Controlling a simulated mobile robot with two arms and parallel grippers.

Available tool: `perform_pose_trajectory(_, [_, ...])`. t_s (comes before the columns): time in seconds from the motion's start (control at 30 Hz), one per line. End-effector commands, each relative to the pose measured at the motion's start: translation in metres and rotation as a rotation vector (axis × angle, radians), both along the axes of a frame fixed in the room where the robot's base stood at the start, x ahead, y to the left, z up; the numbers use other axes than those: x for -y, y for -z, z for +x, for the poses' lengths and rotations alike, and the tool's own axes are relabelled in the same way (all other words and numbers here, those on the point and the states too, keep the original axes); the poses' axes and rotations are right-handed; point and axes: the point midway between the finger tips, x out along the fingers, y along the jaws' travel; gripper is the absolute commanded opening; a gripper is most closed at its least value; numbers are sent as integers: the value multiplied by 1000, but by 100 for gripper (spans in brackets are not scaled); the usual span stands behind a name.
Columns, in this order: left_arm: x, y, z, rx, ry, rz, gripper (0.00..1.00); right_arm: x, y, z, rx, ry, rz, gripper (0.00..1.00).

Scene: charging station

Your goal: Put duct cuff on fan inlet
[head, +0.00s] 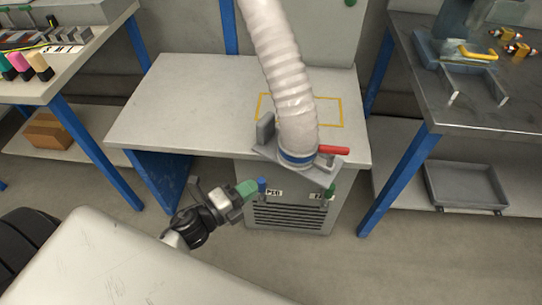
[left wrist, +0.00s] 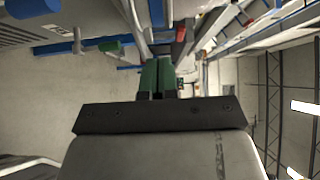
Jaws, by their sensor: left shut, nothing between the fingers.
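The pale ribbed duct (head: 282,70) comes down from above to the front edge of the bench. Its blue cuff (head: 297,158) is at the lower end, against a grey plate (head: 322,176) with a red lever (head: 333,150). The fan inlet's opening is hidden, so I cannot tell how the cuff sits on it. The shut green fingers (left wrist: 157,76) also show in the left wrist view. My right gripper is not in view.
A grilled cabinet (head: 290,217) with labels stands under the pale bench (head: 180,100). A green peg (head: 330,191) hangs at its right. Side tables with blue legs stand left (head: 75,70) and right (head: 440,110). The bench's left part is clear.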

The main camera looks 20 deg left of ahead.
Motion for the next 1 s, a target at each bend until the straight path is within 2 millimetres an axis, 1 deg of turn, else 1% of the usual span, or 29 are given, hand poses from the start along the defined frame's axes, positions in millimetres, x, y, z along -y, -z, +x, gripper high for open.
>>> perform_pose_trajectory(0.03, [4,-2,9,3,0,-2,0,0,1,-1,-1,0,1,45])
perform_pose_trajectory(0.4, [42,-2,76,1,-2,-4,0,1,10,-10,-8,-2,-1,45])
perform_pose_trajectory(0.5, [36,-1,92,1,-4,0,0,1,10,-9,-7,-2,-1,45])
perform_pose_trajectory(0.6, [32,0,102,0,-3,-1,0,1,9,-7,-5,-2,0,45])
perform_pose_trajectory(0.7, [30,-1,109,-1,-2,-3,0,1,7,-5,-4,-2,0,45])
perform_pose_trajectory(1.0, [29,0,112,-2,-3,-3,0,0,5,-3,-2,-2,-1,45])
